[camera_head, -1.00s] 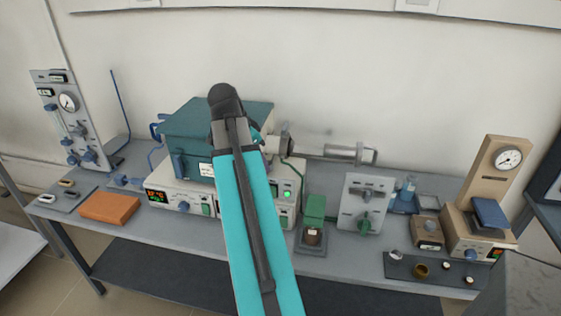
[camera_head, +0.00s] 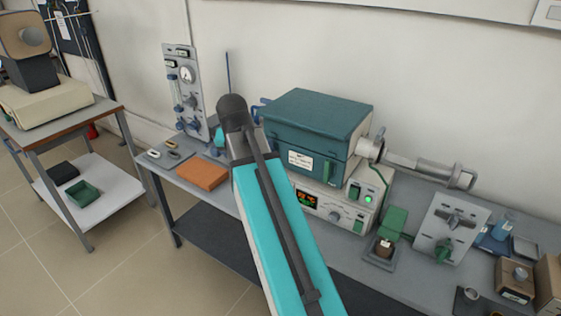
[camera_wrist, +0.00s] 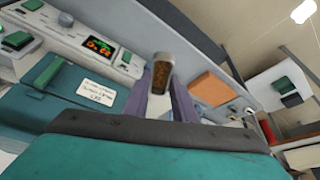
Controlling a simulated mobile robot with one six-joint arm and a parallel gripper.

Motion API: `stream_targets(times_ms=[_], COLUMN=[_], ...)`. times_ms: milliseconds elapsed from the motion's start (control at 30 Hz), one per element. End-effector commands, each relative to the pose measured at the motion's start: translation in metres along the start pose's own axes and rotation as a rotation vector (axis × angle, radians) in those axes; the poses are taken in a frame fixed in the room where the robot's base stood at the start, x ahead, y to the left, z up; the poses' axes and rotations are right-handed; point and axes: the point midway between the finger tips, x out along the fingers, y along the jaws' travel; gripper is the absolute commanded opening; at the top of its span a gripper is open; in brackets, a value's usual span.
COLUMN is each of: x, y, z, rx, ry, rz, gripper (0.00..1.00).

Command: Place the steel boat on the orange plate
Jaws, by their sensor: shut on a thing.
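The orange plate (camera_head: 202,174) lies flat on the grey bench, left of the teal furnace. It also shows in the wrist view (camera_wrist: 210,88), to the right of my gripper, and no object shows on its visible part. My gripper (camera_wrist: 160,98) is shut on a small grey, metal-looking boat (camera_wrist: 161,72) with brown grainy contents, which I take as the steel boat. The boat is held between the fingertips, apart from the plate in the picture. In the head view my arm hides the held boat and the fingers.
The teal furnace (camera_head: 315,120) stands on its control unit, right of the plate. A dark tray with small boats (camera_head: 173,153) lies left of the plate. A gauge panel (camera_head: 185,88) stands behind. A side table (camera_head: 50,130) is at the far left, with open floor between.

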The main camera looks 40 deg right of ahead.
Motion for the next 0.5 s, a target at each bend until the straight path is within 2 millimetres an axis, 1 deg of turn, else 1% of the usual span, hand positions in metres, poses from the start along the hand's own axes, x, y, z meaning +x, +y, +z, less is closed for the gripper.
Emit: stream_targets(times_ms=[33,67,100,167,200,267,300,400,500], x=[-0.002,-0.003,-0.004,-0.007,-0.009,-0.012,-0.014,-0.02,-0.025], y=[-0.02,-0.031,-0.046,-0.068,-0.083,-0.104,-0.118,-0.147,-0.169], z=[0.005,0.009,0.014,0.021,0.026,0.035,0.041,0.056,0.068], rx=[-0.062,-0.099,-0.149,-0.224,-0.273,-0.346,-0.393,-0.499,-0.578], ry=[0.0,0.0,-0.001,0.0,0.0,0.0,-0.001,-0.001,-0.001], rz=[-0.026,-0.041,-0.062,-0.093,-0.114,-0.144,-0.164,-0.207,-0.239], gripper=[0.01,0.01,0.01,0.01,0.01,0.01,0.01,0.01,0.01])
